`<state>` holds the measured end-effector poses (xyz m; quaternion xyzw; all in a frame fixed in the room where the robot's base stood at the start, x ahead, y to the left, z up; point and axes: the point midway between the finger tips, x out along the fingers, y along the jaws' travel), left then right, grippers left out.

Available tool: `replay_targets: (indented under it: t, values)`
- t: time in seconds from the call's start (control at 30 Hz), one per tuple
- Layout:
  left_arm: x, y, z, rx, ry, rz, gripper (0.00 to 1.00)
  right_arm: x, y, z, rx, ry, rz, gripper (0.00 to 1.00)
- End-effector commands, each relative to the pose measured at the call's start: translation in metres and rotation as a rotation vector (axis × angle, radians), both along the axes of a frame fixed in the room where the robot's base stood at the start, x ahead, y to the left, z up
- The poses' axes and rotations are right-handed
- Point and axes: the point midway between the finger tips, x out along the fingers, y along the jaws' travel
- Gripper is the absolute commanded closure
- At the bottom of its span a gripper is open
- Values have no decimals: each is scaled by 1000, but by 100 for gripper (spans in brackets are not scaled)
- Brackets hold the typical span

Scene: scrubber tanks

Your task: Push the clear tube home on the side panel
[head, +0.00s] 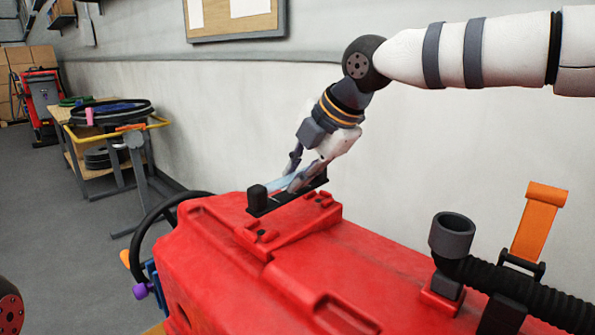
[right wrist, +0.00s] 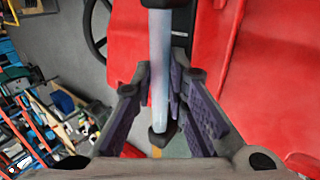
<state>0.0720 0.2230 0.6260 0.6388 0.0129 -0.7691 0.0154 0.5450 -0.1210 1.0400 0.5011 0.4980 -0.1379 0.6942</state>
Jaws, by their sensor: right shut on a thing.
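The clear tube (head: 279,184) is a pale bluish, see-through rod above a black holder (head: 257,199) on top of the red machine body (head: 335,255). My right gripper (head: 300,176) reaches down to it from the upper right and is shut on the tube. In the right wrist view the tube (right wrist: 160,60) runs lengthwise between the purple-grey finger pads of my right gripper (right wrist: 160,82), with dark pieces at both its ends. Whether the tube is fully seated in the holder cannot be told; the fingers partly hide it. My left gripper is not in view.
A grey cup-shaped fitting (head: 452,235), a ribbed black hose (head: 530,298) and an orange strap (head: 538,222) stand at right on the machine. A black steering wheel (head: 160,215) is at its left. The wall is close behind; a loaded cart (head: 105,140) stands further left.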

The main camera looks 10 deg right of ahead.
Motion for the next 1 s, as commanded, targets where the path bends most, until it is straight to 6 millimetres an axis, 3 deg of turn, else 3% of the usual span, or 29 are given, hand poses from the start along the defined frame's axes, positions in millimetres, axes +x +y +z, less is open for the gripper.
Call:
replay_targets:
  t: [1.0]
  values:
    - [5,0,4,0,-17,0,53,1,-1,-23,-1,1,0,100]
